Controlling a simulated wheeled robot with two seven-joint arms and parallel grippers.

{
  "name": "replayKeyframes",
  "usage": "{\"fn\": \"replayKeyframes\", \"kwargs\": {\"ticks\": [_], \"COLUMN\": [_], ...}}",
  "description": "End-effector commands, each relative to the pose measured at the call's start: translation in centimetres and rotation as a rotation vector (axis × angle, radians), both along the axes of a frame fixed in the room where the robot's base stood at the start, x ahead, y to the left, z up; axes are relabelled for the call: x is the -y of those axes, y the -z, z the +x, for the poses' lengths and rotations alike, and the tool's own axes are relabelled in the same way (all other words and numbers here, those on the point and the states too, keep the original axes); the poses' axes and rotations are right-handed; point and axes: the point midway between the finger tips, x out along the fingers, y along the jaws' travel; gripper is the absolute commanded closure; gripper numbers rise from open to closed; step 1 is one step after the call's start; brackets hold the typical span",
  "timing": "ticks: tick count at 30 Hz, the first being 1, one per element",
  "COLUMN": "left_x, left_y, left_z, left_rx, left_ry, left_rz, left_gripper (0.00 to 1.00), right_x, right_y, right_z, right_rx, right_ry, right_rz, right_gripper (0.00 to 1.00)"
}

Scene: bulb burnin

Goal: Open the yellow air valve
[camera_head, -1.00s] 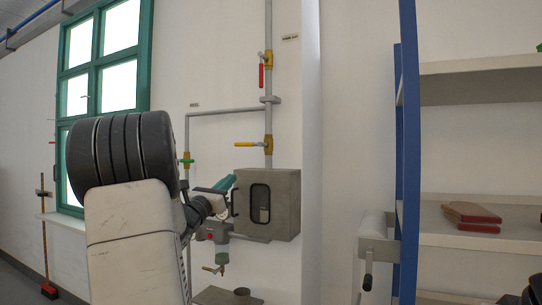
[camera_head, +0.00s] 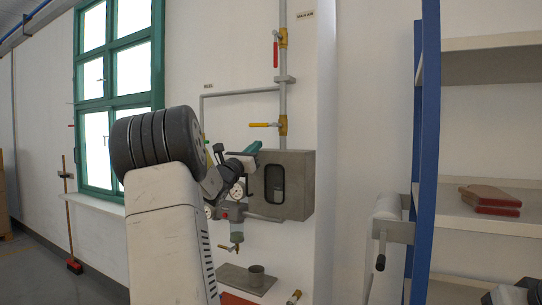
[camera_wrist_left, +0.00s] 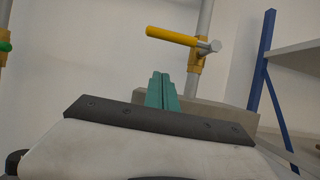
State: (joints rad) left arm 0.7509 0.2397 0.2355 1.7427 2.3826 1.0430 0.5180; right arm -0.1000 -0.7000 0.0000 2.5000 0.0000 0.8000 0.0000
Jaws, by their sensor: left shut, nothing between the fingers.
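The yellow air valve (camera_head: 264,125) is on a grey vertical pipe. Its yellow lever lies horizontal, crosswise to the pipe, pointing left in the head view. The lever (camera_wrist_left: 170,36) also shows in the wrist view, above the fingers. My left gripper (camera_head: 253,147) has teal fingers that are shut and empty, just below the lever and in front of the grey box's upper left corner. In the wrist view the teal fingers (camera_wrist_left: 162,91) are together, with a visible gap below the lever.
A red-handled valve (camera_head: 276,54) sits higher on the same pipe. A grey box with a dark window (camera_head: 296,185) is below the yellow valve. A blue-posted shelf (camera_head: 427,150) stands at the right. A green-framed window (camera_head: 158,60) is at the left.

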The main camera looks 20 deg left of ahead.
Motion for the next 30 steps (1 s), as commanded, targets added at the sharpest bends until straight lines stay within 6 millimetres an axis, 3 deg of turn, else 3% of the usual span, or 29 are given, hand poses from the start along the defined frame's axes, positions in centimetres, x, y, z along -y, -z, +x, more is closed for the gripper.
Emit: {"fn": "replayKeyframes", "kwargs": {"ticks": [1,3,9,30], "left_x": [0.1,0.0,0.0,-0.1], "left_y": [-0.6,-2.0,-3.8,-4.4], "left_z": [0.7,0.1,-0.3,-0.3], "left_rx": [0.002,0.003,0.0,0.004], "left_ry": [0.001,-0.001,-0.001,0.0], "left_rz": [0.0,0.002,0.002,0.045], "left_gripper": [1.0,1.0,1.0,1.0], "right_x": [0.0,0.0,0.0,0.0], "right_y": [0.0,0.0,0.0,0.0], "right_z": [0.0,0.0,0.0,0.0], "right_rx": [0.0,0.0,0.0,0.0], "right_ry": [0.0,0.0,0.0,0.0], "right_rz": [0.0,0.0,0.0,0.0], "right_gripper": [1.0,1.0,1.0,1.0]}}
